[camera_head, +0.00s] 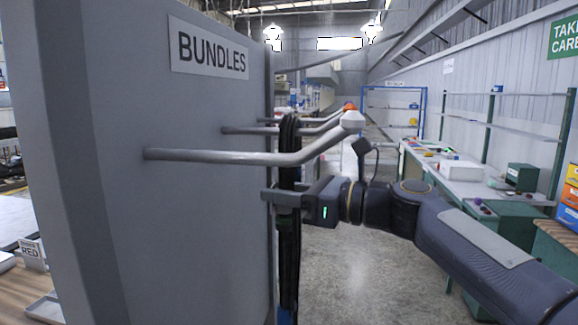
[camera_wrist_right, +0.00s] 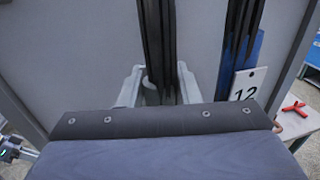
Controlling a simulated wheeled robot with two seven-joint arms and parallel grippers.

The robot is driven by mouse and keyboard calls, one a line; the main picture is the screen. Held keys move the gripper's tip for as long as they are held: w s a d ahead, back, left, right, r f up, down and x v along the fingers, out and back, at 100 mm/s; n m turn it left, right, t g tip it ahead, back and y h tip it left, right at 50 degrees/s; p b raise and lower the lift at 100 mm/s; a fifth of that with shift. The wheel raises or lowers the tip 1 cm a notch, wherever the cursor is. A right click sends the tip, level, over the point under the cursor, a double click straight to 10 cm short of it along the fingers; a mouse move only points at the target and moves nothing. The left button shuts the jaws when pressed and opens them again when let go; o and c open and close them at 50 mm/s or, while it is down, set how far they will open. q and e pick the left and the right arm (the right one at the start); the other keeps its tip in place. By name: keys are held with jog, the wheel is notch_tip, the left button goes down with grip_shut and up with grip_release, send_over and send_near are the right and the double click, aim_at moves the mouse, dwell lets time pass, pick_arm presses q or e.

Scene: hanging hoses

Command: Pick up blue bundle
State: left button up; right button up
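In the head view, a dark hose bundle (camera_head: 289,245) hangs down beside the grey panel, with a blue part (camera_head: 286,317) low at the picture's bottom edge. My right gripper (camera_head: 280,197) reaches in from the right at the dark bundle. In the right wrist view, the dark bundle (camera_wrist_right: 158,40) runs between the two light fingers (camera_wrist_right: 160,86), which stand apart on either side of it. A blue strip (camera_wrist_right: 253,60) shows right of the fingers, beside another dark strand and a white tag reading 12 (camera_wrist_right: 246,86). My left gripper is out of view.
The grey panel (camera_head: 200,220) carries a BUNDLES sign (camera_head: 210,49). A bent rod (camera_head: 220,156) with a white tip sticks out above my gripper, and more rods stand behind it. A workbench (camera_head: 465,185) is at right. The floor between is open.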

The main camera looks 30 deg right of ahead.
aim_at(285, 151)
grip_shut()
jog(key=shift+r, duration=0.25)
jog(key=shift+s+d+r, duration=0.15)
jog(key=shift+r, duration=0.05)
notch_tip(285, 151, up, 6)
jog(key=shift+r+p, duration=0.1)
jog(key=shift+p, duration=0.5)
jog(key=w+d+b+v, duration=0.1)
jog(key=v, duration=0.8)
jog(key=w+d+b+v, duration=0.1)
jog(key=v, duration=0.9)
jog(key=shift+d, duration=0.5)
jog(key=shift+w, duration=0.2)
